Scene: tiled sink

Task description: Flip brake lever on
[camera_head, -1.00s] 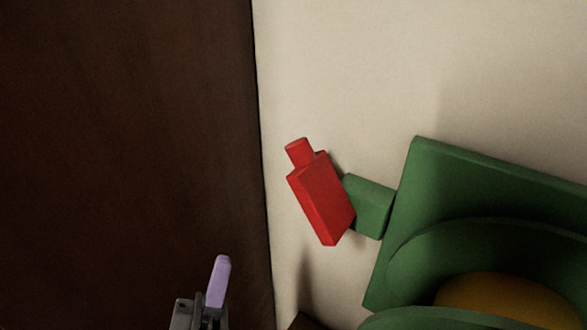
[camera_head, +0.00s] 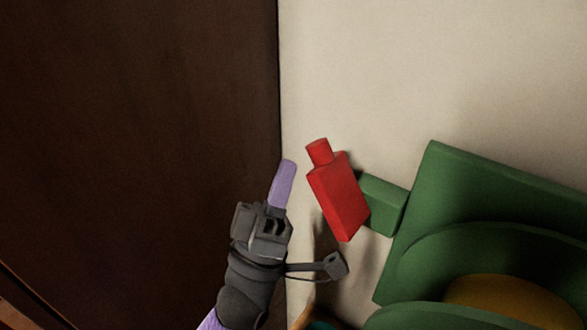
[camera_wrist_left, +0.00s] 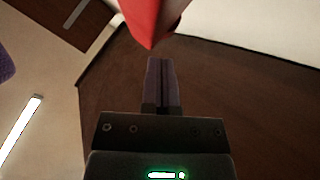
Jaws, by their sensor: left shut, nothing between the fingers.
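The red brake lever (camera_head: 338,197) is a block with a short knob at its upper end, tilted up to the left. It joins a green mount (camera_head: 383,203) on the side of the green traffic-light-like housing (camera_head: 480,180). My left gripper (camera_head: 284,180) is shut and empty, with purple fingers pointing up, just left of the lever and apart from it in the head view. In the left wrist view the shut fingers (camera_wrist_left: 160,80) point at the red lever (camera_wrist_left: 148,18), whose lower tip shows at the top. I cannot tell whether they touch. My right gripper is not in view.
A dark brown panel (camera_head: 140,130) fills the left side, and a pale wall (camera_head: 400,70) lies behind the lever. An amber rounded lens (camera_head: 510,299) sits under a green hood at lower right. The space above the lever is clear.

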